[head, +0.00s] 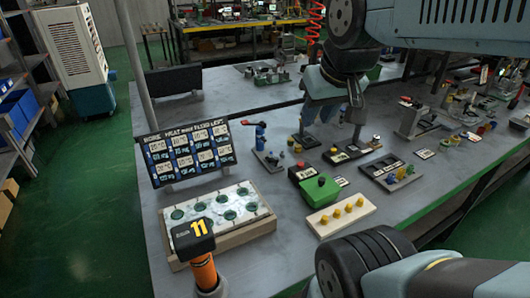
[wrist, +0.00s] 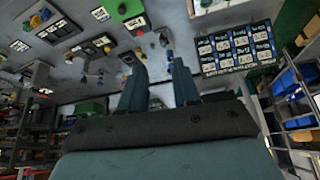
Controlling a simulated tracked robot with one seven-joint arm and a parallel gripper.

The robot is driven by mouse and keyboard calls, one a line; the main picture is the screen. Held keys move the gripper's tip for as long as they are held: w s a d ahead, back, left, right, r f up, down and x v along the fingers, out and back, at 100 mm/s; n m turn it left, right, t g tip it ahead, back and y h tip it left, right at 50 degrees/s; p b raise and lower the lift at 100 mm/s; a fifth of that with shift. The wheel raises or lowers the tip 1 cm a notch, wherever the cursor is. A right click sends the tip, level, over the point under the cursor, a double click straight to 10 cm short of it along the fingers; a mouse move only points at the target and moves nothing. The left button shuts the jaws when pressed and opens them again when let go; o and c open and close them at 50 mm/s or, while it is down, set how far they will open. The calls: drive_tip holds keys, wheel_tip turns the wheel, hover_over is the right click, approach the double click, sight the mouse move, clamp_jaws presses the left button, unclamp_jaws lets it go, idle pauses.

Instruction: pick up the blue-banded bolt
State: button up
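I cannot single out a blue-banded bolt for certain in either view. Small blue and yellow pieces (head: 393,177) sit on a dark plate at the right of the bench, too small to tell apart. My gripper (head: 332,118) hangs over the bench behind the dark blocks, fingers down. In the wrist view its two blue-grey fingers (wrist: 160,75) stand apart with nothing seen between them. A blue valve with a red handle (head: 260,137) stands left of my gripper; it also shows beyond the fingertips in the wrist view (wrist: 164,40).
A label board (head: 190,150) stands at the left behind a wooden tray (head: 255,226). A green box (head: 320,188) and a pale block with yellow knobs (head: 343,214) lie in front. An orange post marked 11 (head: 204,272) rises nearby. Fixtures (head: 418,120) crowd the right; the front bench is clearer.

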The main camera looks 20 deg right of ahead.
drive_tip(key=shift+w+f+n, duration=0.3)
drive_tip(key=shift+w+f, duration=0.05)
drive_tip(key=shift+c, duration=0.4)
drive_tip(key=w+a+f+n+h, duration=0.6)
drive_tip(key=w+f+n, duration=0.5)
drive_tip(key=w+f, duration=0.15)
drive_tip(key=w+a+f+n+h, duration=0.65)
drive_tip(key=w+f+n, duration=0.45)
drive_tip(key=f, duration=0.2)
hover_over(266, 162)
drive_tip(key=s+a, duration=0.3)
drive_tip(key=a, duration=0.1)
drive_tip(key=f, duration=0.3)
drive_tip(key=shift+w+d, duration=0.1)
drive_tip(key=shift+w, duration=0.15)
drive_tip(key=shift+w+x, duration=0.2)
drive_tip(key=shift+x, duration=2.35)
drive_tip(key=shift+f, duration=0.15)
drive_tip(key=shift+a, duration=0.2)
clamp_jaws()
